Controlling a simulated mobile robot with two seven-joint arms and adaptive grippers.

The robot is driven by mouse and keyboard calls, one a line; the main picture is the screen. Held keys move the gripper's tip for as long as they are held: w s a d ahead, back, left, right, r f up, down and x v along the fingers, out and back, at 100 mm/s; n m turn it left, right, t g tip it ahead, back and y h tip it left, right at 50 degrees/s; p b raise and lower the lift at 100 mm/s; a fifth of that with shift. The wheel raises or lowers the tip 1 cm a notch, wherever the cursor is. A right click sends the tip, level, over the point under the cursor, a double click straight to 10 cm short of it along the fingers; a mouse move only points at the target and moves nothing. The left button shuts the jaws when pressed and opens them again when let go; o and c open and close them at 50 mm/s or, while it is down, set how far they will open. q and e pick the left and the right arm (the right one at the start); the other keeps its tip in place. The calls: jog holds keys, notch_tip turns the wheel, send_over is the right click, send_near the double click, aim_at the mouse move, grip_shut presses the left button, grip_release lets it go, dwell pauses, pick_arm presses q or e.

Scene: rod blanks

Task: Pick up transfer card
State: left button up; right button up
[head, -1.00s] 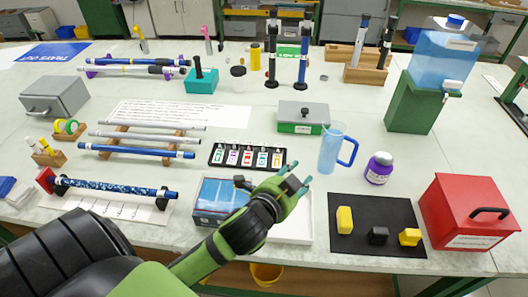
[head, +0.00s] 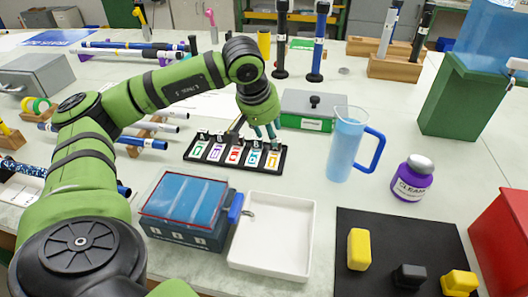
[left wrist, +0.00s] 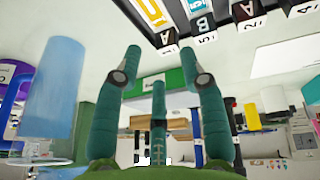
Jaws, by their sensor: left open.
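A black card rack (head: 187,155) holds a row of several white cards with coloured marks on the table. I cannot tell which one is the transfer card; the rightmost card (head: 272,160) has a yellow-orange mark. My left gripper (head: 265,136) is open and empty, pointing down just behind and above the right end of the rack. In the left wrist view its teal fingers (left wrist: 162,65) are spread with nothing between them. The cards, one marked yellow (left wrist: 152,14), show along the top there, apart from the fingers. My right gripper is not in view.
A grey-green box (head: 307,108) stands behind the rack and a blue jug (head: 346,150) to its right. A blue-lidded box (head: 185,205) and an empty white tray (head: 272,240) lie in front. A purple bottle (head: 411,180) stands further right.

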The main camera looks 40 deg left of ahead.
aim_at(256, 139)
pick_arm(q)
jog(key=shift+y, duration=0.9)
jog(key=a, duration=0.5)
jog(key=shift+s, duration=0.3)
jog(key=shift+g, duration=0.3)
jog(key=x, duration=0.6)
jog(key=shift+d+f, duration=0.1)
jog(key=shift+d, duration=0.2)
jog(key=c, duration=0.7)
